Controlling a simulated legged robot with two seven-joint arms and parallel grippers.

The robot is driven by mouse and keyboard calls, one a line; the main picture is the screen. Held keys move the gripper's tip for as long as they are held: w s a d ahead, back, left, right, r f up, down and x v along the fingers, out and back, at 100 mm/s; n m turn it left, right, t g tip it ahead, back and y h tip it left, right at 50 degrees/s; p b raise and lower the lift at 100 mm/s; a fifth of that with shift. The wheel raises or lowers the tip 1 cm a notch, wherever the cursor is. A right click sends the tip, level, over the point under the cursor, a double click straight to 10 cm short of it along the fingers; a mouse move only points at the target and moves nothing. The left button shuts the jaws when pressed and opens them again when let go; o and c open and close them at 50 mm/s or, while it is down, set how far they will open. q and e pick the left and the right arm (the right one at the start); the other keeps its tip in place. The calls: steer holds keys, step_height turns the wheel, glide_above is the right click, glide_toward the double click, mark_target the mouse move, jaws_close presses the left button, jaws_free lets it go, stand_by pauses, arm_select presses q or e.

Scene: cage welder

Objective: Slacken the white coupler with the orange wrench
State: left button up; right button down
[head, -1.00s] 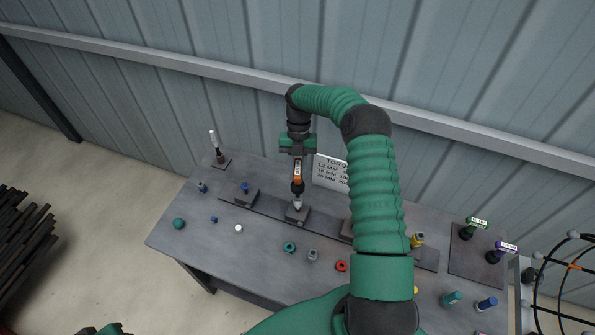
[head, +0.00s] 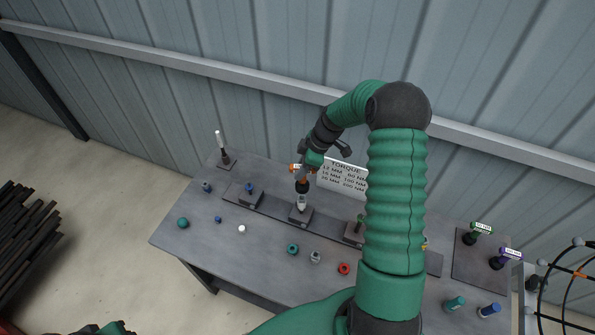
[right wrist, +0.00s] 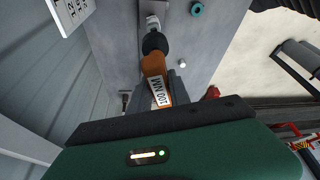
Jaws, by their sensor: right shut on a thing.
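My right gripper (head: 308,172) is shut on the orange wrench (head: 293,167), above the workbench. In the right wrist view the wrench's orange handle (right wrist: 155,65) carries a white "100 NM" label. Its black head (right wrist: 153,42) is at the white coupler (right wrist: 152,20). In the head view the white coupler (head: 300,203) stands on a dark block, directly below the wrench's black end. The head appears to meet the coupler; how deeply they engage is hidden. My left gripper is not in view.
The workbench (head: 215,255) holds several loose fittings along its front, including a red one (head: 344,268) and a teal one (head: 292,249). A torque sign (head: 345,174) stands behind. A corrugated wall is close behind.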

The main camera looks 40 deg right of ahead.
mark_target(298, 183)
steer(key=shift+w+f, duration=0.1)
steer(key=shift+d+f+b, duration=0.1)
steer(key=shift+b, duration=0.25)
step_height(298, 183, down, 3)
steer(key=b, duration=0.3)
steer(key=shift+f, duration=0.2)
steer(key=shift+f+b, duration=0.4)
steer(key=shift+f, duration=0.2)
steer(key=shift+r, duration=0.1)
steer(key=shift+f, duration=0.25)
steer(key=shift+f, duration=0.45)
